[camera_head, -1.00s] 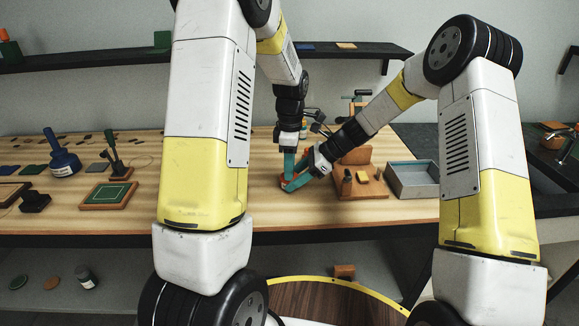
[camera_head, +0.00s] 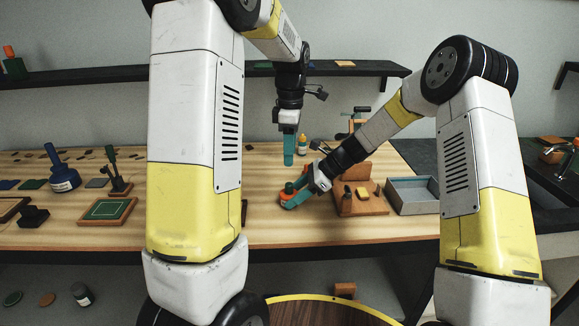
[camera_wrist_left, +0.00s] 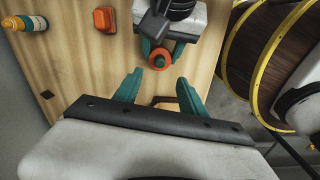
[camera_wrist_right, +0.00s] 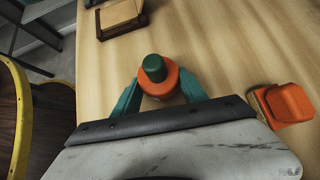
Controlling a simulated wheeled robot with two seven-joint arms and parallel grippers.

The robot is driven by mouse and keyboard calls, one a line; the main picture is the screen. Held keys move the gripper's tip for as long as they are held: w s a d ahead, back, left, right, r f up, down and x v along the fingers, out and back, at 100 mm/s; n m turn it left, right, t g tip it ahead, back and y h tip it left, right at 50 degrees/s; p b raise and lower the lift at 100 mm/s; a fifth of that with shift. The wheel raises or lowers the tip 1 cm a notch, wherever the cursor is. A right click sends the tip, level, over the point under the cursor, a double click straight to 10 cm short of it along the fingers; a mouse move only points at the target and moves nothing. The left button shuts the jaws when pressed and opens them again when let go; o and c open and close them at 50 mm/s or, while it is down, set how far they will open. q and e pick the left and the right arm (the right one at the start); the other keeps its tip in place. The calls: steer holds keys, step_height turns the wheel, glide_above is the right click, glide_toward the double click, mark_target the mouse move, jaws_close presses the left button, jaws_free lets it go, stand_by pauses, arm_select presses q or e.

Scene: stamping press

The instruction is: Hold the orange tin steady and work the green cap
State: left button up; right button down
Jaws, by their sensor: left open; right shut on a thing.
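The orange tin (camera_head: 287,197) stands on the wooden workbench, and its green cap (camera_wrist_right: 154,67) sits on top of it in the right wrist view. My right gripper (camera_head: 296,197) is shut on the tin, with a teal finger on either side of it in the right wrist view. My left gripper (camera_head: 289,158) is open and empty, raised above and behind the tin, fingers pointing down. The left wrist view shows the tin (camera_wrist_left: 160,60) beyond the two spread fingertips, apart from them. Whether the cap is loose or tight cannot be told.
A wooden fixture (camera_head: 362,203) and a grey open box (camera_head: 412,190) stand right of the tin. A small bottle (camera_head: 302,146) is behind it. An orange block (camera_wrist_right: 287,102) lies near my right gripper. A green framed pad (camera_head: 107,211) lies left; the bench around the tin is mostly clear.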

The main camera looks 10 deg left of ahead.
steer(key=c, duration=0.6)
jaws_free()
arm_select(q)
steer(key=shift+r, duration=0.7)
arm_select(e)
steer(key=shift+o, duration=0.2)
steer(key=shift+r, duration=0.1)
steer(key=v, duration=1.2)
